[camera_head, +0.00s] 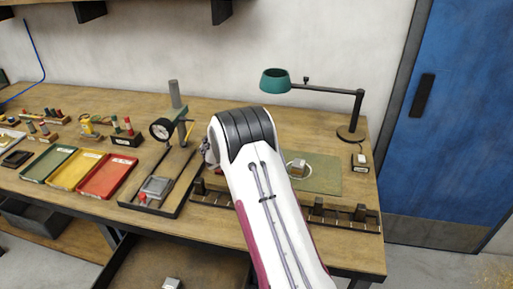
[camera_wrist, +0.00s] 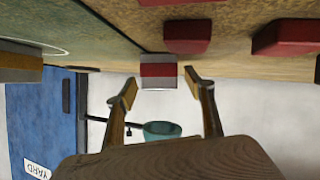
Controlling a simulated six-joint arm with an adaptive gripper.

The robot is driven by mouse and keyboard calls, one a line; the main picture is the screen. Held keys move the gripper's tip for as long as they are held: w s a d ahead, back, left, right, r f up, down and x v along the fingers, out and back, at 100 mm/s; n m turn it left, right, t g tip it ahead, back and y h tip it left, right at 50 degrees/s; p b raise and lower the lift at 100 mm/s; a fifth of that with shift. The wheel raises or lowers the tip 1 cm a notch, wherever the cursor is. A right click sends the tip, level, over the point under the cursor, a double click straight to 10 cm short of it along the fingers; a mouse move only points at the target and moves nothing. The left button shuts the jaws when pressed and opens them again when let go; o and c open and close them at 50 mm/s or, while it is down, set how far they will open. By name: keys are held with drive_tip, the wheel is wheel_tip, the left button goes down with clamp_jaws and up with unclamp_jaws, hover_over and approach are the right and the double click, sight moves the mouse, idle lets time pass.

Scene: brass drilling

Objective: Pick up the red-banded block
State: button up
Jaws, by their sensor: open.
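The red-banded block (camera_wrist: 158,72) shows in the wrist view as a grey block with a red band across its middle. It stands on the wooden bench top, which appears upside down in this view. My gripper (camera_wrist: 160,89) is open, its two fingertips apart on either side of the block in the picture. Whether the block is at fingertip depth is hard to tell, and no contact shows. In the head view my arm covers the middle of the bench. I cannot make out the block or the fingers there.
Dark red blocks (camera_wrist: 187,35) lie near the banded block in the wrist view. A green mat (camera_head: 323,174) bears a grey block (camera_head: 298,165). A teal lamp (camera_head: 275,80), a dial gauge stand (camera_head: 162,130) and coloured trays (camera_head: 110,176) stand around. A dark rack (camera_head: 345,217) lines the front edge.

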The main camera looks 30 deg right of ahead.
clamp_jaws()
drive_tip(key=shift+r, duration=0.15)
drive_tip(key=shift+r, duration=5)
